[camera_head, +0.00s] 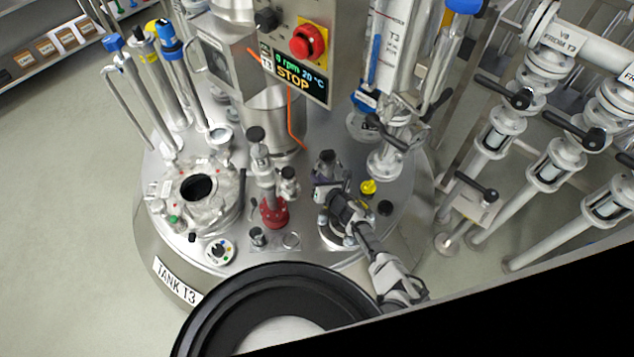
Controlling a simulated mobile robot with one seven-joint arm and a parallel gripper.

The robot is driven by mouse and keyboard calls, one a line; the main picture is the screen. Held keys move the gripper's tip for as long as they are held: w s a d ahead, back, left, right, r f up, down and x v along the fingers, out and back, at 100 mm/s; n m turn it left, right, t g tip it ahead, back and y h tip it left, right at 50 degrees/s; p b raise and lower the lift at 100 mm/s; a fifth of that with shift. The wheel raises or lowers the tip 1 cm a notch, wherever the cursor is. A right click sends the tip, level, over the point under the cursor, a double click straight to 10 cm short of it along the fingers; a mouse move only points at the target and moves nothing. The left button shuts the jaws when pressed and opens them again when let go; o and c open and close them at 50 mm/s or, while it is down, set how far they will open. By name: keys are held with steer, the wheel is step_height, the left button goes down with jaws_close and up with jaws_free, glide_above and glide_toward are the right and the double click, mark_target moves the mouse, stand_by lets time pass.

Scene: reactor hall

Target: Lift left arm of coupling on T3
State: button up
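Tank T3 (150,245) is a round steel vessel with a "TANK T3" label on its front side. Several fittings stand on its lid. My gripper (323,192) is at the right front part of the lid, at the end of my grey arm, which comes in from the lower right. It is beside a dark fitting with a black top (326,163). A pale round flange (332,236) lies below the gripper and is partly covered by it. I cannot make out the coupling's left arm. The fingers are too small to show whether they are open or shut.
A red-based fitting (274,213) stands left of the gripper, and a yellow knob (368,187) right of it. An open port (198,188) is at the lid's left. The control box (318,45) rises behind. Pipes with black-handled valves (500,130) fill the right.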

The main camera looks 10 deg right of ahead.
steer(key=shift+w+a+f+b, duration=0.15)
steer(key=shift+w+f+b, duration=0.15)
steer(key=shift+w, duration=0.35)
steer(key=shift+r, duration=0.1)
jaws_close()
